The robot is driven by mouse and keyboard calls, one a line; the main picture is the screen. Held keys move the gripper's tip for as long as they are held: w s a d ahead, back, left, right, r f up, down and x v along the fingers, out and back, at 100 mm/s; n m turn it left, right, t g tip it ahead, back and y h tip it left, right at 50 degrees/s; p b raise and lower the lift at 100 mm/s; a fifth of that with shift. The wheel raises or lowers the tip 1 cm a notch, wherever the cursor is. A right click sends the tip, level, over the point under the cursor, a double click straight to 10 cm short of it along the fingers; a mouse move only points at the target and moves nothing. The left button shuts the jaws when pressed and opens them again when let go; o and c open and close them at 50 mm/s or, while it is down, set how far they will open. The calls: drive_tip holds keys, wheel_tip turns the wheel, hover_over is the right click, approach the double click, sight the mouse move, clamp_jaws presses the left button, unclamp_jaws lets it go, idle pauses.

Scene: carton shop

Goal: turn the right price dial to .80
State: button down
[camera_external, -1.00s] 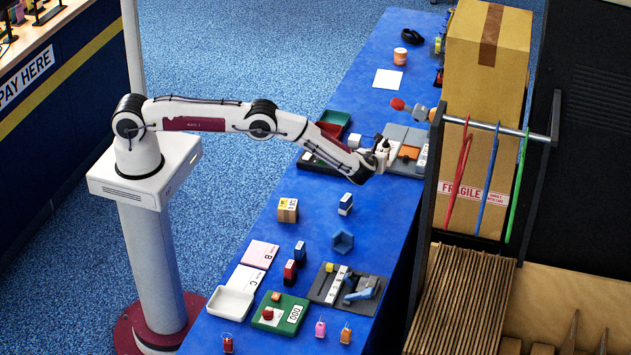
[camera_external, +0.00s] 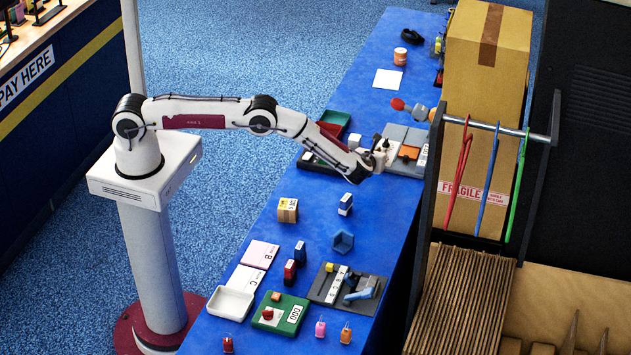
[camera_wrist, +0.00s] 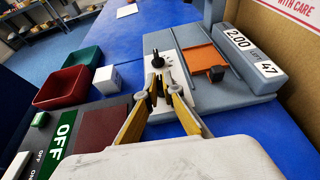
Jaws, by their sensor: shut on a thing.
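A grey weighing machine (camera_wrist: 222,88) stands ahead in the wrist view, with a white dial plate (camera_wrist: 181,74) on its left side. A black dial knob (camera_wrist: 157,59) stands up from this plate. My gripper (camera_wrist: 160,78) is over the plate, its yellow-backed fingers close together and shut at the knob. The fingers hide much of the knob's base and the plate's marks, so I cannot read the dial's setting. A display (camera_wrist: 252,52) on the machine reads "2.00" and "47". In the external view my gripper (camera_external: 380,158) is at the machine's (camera_external: 414,136) left side.
An orange plate (camera_wrist: 205,58) lies on the machine. Red (camera_wrist: 62,86) and green (camera_wrist: 84,57) trays and a white block (camera_wrist: 107,79) are to the left. A large carton (camera_external: 487,110) stands close on the right.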

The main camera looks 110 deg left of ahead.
drive_tip(key=shift+s+m+t+h, duration=0.15)
drive_tip(key=shift+m+t+h, duration=0.15)
drive_tip(key=shift+m+t, duration=0.85)
drive_tip(key=shift+s+m+t+h, duration=0.15)
drive_tip(key=shift+m+t+h, duration=0.15)
drive_tip(key=shift+m+t, duration=0.85)
drive_tip(key=shift+s+a+m+t+h, duration=0.1)
drive_tip(key=shift+m+t+h, duration=0.65)
drive_tip(key=shift+m+t, duration=0.35)
drive_tip(key=shift+s+a+m+t+h, duration=0.1)
drive_tip(key=shift+m+t+h, duration=0.65)
drive_tip(key=shift+m+t, duration=0.35)
drive_tip(key=c, duration=2.2)
unclamp_jaws()
drive_tip(key=shift+r, duration=0.15)
drive_tip(key=shift+r, duration=4.8)
